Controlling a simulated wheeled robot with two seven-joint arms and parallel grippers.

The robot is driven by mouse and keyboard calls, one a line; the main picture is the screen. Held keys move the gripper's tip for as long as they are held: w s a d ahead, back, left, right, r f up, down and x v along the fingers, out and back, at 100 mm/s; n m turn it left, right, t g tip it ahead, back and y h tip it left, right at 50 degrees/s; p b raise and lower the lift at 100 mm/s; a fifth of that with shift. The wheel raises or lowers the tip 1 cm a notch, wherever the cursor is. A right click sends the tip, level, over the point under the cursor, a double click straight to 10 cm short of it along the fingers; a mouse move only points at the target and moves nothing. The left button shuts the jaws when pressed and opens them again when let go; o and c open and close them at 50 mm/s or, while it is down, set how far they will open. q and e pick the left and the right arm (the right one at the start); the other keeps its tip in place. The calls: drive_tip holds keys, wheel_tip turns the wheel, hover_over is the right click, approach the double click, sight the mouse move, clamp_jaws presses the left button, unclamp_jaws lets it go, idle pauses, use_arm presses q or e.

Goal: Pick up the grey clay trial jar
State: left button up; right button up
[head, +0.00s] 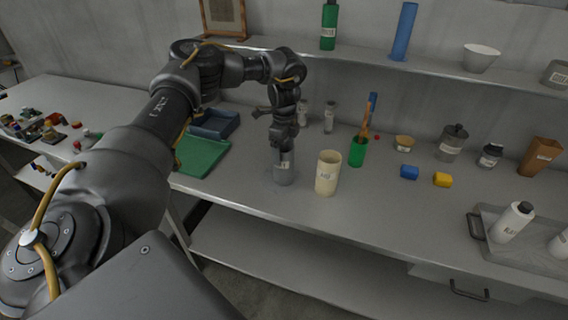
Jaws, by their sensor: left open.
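The grey clay trial jar (284,176) stands upright on the grey workbench, left of a cream labelled jar. My left gripper (284,150) points down over the grey jar, with its fingers at the jar's top. The gripper is open. The fingers and the jar's rim overlap in the picture, so I cannot tell whether they touch. My right gripper is out of view.
The cream jar (327,173) stands close on the right, with a green cup (357,152) of tools beyond it. A green mat (203,155) and blue tray (215,124) lie left. A shelf (400,68) runs above the bench. Bare bench lies in front.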

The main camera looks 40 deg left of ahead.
use_arm(q)
wheel_tip(320, 180, down, 2)
drive_tip(key=shift+a+f, duration=0.1)
drive_tip(key=shift+f, duration=0.1)
drive_tip(key=shift+c, duration=1.1)
drive_tip(key=c, duration=1.2)
